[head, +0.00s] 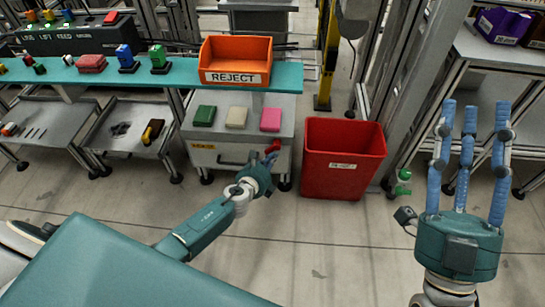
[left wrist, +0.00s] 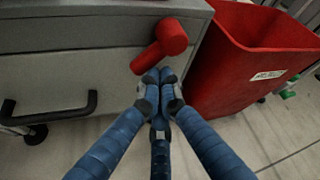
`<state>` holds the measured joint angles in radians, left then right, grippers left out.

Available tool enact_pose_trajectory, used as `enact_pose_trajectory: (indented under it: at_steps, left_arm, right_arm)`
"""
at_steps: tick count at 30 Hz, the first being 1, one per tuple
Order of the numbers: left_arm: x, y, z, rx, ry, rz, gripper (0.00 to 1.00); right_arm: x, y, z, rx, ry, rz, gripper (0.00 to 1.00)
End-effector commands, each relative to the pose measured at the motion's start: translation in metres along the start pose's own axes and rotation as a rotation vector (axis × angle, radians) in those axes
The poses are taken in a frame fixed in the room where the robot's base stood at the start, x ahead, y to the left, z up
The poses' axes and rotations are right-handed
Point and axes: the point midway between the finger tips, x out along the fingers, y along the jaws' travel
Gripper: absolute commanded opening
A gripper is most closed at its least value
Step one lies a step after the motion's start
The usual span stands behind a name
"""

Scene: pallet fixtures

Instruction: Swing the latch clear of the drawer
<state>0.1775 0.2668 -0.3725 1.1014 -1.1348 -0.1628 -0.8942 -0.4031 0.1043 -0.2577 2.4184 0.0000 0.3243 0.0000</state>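The red latch (left wrist: 171,38) sits at the upper right of the drawer front. Its round end is up and its short arm slants down to the left across the drawer (left wrist: 95,70). The drawer front is grey with a black bar handle (left wrist: 50,108) and looks closed. In the head view the latch (head: 273,146) shows just above my left gripper (head: 266,162). In the left wrist view my left gripper's blue fingers (left wrist: 160,82) meet at their tips just below the latch arm; contact is unclear. My right gripper (head: 470,115) is raised, fingers spread, empty.
A red bin (head: 343,170) stands close to the right of the drawer cabinet. Green, cream and pink blocks (head: 236,117) lie on the cabinet top. An orange REJECT bin (head: 235,60) sits on the teal shelf above. A green bottle (head: 401,183) stands right of the red bin.

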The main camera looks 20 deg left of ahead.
Motion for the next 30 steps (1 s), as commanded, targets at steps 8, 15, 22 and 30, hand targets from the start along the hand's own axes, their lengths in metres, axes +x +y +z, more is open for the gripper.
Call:
enact_pose_trajectory:
  at_steps: [8, 15, 22, 30]
  left_arm:
    - [-0.002, 0.000, 0.006, 0.061, -0.003, 0.033, 0.00]
    - [-0.003, 0.001, 0.008, 0.115, -0.002, 0.063, 0.00]
    - [-0.004, 0.002, 0.010, 0.170, -0.003, 0.093, 0.00]
    - [-0.005, 0.002, 0.012, 0.238, -0.002, 0.128, 0.00]
  right_arm:
    - [-0.006, 0.007, 0.060, -0.012, -0.279, 0.011, 0.40]
    - [-0.029, 0.014, 0.108, -0.021, -0.520, 0.024, 0.40]
    - [-0.063, 0.021, 0.148, -0.027, -0.751, 0.037, 0.40]
    - [-0.116, 0.028, 0.182, -0.032, -1.022, 0.056, 0.40]
